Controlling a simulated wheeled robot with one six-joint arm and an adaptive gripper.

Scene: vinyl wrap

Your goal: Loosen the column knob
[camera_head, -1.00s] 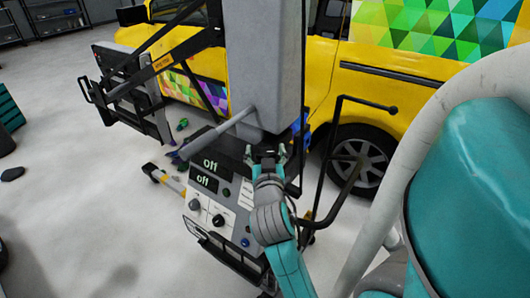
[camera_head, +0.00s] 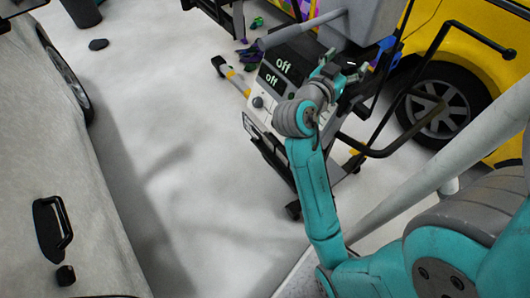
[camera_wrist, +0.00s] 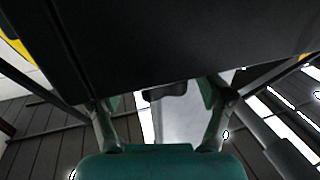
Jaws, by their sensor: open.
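In the wrist view, a small dark knob-like part (camera_wrist: 165,91) shows below a broad black surface, in front of a grey face; it looks like the column knob. My gripper (camera_wrist: 163,108) is open, with one finger on each side of that part. I cannot tell whether either finger touches it. In the head view, my gripper (camera_head: 346,63) is at the foot of the grey column (camera_head: 372,18), above the machine's control panel (camera_head: 283,67). The knob cannot be made out there.
A black bent-tube handle (camera_head: 437,60) stands right of my gripper. The yellow van's wheel (camera_head: 440,108) is behind it. A pale vehicle-like body (camera_head: 55,150) stands at the left. The floor (camera_head: 190,150) between is open.

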